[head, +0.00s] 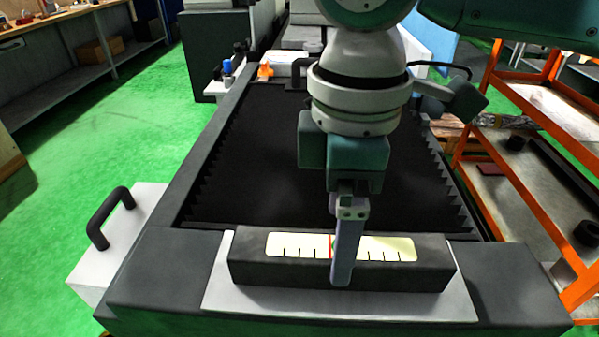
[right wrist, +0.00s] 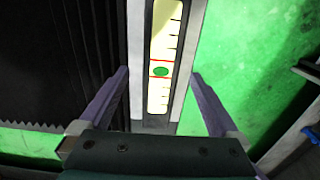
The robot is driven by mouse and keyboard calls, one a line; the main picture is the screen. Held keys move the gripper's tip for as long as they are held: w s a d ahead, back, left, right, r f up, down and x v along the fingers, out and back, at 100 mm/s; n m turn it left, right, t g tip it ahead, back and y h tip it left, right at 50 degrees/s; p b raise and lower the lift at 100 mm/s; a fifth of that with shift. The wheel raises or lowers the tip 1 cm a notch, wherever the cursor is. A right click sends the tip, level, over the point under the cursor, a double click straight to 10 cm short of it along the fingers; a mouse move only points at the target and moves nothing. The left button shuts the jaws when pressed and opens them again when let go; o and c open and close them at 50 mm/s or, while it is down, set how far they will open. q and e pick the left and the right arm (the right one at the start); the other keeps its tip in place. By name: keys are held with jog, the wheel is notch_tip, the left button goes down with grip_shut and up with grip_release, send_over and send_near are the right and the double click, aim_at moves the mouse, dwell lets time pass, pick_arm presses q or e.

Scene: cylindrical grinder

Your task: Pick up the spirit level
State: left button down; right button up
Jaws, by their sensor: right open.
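The spirit level (head: 285,270) is a long dark block with a pale yellow scale window, black tick marks and a red line. It lies crosswise on a light grey plate (head: 235,300) at the near end of the machine. My right gripper (head: 346,262) points down at the level's middle and hides part of its scale. In the right wrist view the level (right wrist: 155,122) runs lengthwise between the two spread purple fingers (right wrist: 160,73), with a green bubble and red lines in its window. Gaps show beside the fingers. My left gripper is not in view.
Black bellows (head: 250,150) cover the machine bed behind the level. A white box with a black handle (head: 108,218) stands at the left. An orange shelf rack (head: 490,75) stands close on the right. Green floor (head: 110,130) is open at the left.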

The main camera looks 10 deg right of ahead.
jog(key=f, duration=0.4)
jog(key=shift+s+d, duration=0.2)
grip_shut()
dwell(0.6)
jog(key=shift+w+r, duration=0.1)
